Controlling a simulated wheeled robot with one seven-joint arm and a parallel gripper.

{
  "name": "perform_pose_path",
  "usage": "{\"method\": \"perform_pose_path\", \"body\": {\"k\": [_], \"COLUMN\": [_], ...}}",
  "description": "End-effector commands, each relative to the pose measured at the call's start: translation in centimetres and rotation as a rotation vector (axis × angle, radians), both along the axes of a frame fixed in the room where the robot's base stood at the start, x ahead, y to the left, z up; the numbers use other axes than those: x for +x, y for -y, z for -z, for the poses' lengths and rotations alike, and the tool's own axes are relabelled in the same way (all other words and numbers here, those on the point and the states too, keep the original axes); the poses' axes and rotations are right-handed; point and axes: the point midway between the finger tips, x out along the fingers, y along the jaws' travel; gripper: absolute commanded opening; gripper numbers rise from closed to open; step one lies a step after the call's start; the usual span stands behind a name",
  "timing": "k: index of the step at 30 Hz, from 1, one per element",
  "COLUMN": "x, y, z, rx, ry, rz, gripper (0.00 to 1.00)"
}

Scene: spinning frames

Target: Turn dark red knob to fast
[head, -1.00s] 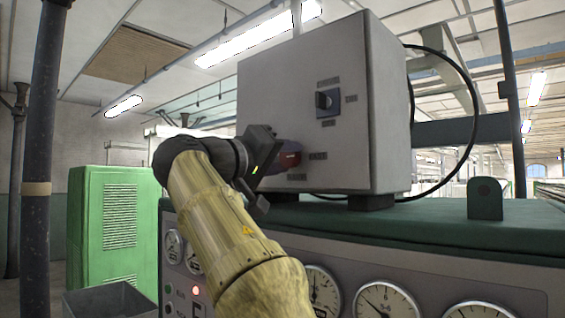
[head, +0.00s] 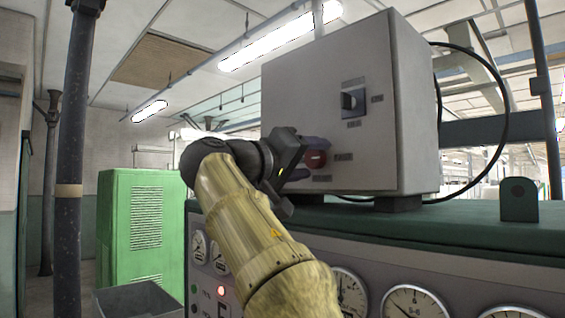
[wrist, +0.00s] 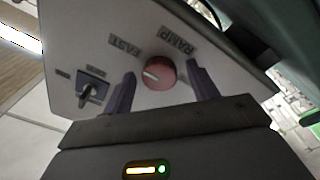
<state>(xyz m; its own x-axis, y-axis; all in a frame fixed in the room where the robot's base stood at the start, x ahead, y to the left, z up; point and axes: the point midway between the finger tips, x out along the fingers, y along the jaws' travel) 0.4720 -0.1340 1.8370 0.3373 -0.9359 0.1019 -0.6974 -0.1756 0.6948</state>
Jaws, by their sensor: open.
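The dark red knob (head: 317,160) is round and sits on the front of a grey control box (head: 325,100). In the wrist view the knob (wrist: 158,73) carries a white mark on its left side. A FAST label (wrist: 125,45) and a RAMP label (wrist: 178,40) lie above it, left and right. My gripper (wrist: 162,85) is open, with one finger on each side of the knob and visible gaps between.
A dark selector switch (head: 353,99) with labels is higher on the same box. The box stands on a green-topped machine (head: 460,232) with gauges (head: 415,302) below. A black cable (head: 500,100) loops at its right. A green cabinet (head: 143,225) stands at left.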

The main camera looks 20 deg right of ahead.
Motion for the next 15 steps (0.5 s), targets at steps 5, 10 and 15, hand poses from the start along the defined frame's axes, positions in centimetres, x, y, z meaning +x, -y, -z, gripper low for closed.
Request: {"method": "perform_pose_path", "body": {"k": [5,10,15], "x": [-0.6,-1.4,-2.4], "y": [-1.8,-4.4,-7.1], "z": [0.3,0.7,0.9], "rx": [0.0,0.0,0.0], "ry": [0.002,0.0,0.001], "rz": [-0.005,-0.007,-0.007], "gripper": [0.59,0.59,0.59]}}
